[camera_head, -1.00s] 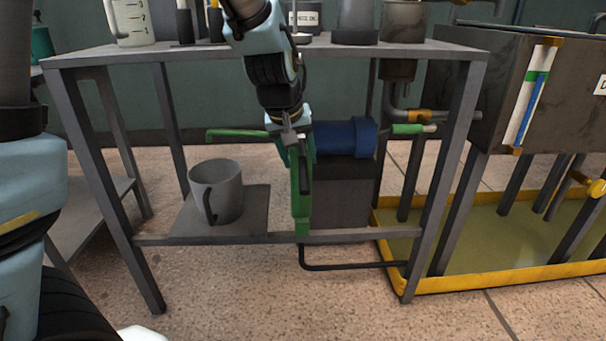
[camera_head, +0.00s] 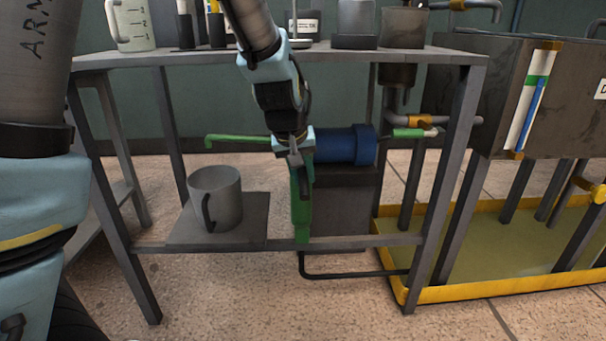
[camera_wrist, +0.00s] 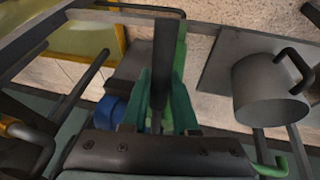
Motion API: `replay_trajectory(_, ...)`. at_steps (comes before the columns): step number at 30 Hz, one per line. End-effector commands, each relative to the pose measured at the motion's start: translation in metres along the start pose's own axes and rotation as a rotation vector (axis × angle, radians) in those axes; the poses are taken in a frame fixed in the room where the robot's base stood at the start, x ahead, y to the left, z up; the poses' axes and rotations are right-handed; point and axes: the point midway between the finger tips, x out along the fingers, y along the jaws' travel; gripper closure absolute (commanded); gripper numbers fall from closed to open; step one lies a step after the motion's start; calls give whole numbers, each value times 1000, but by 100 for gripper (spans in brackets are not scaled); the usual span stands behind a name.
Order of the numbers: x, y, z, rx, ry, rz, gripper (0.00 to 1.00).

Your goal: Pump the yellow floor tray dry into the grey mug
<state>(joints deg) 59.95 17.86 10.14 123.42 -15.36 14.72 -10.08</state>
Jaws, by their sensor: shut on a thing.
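In the wrist view the gripper (camera_wrist: 162,95) partly hides the lever. The grey mug (camera_head: 216,200) stands upright on a flat plate, left of the lever, below the end of the green spout pipe (camera_head: 238,139). The mug's contents cannot be made out; it also shows in the wrist view (camera_wrist: 268,92). The yellow floor tray (camera_head: 470,293) lies at right with a dull olive bottom; its liquid level cannot be judged.
A grey rack frame (camera_head: 270,245) surrounds the pump and mug. A dark hose (camera_head: 350,276) runs low toward the tray. A jug (camera_head: 131,25) and other vessels stand on the rack top. A dark tank (camera_head: 525,90) stands above the tray.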

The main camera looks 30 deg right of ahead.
Motion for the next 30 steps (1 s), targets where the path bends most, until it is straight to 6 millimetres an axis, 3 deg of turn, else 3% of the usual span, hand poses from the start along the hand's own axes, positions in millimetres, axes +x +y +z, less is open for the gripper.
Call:
replay_trajectory(6, 0, 0, 0, 0, 0, 0, 100)
replay_trajectory(30, 0, -1, 0, -1, 0, -1, 100)
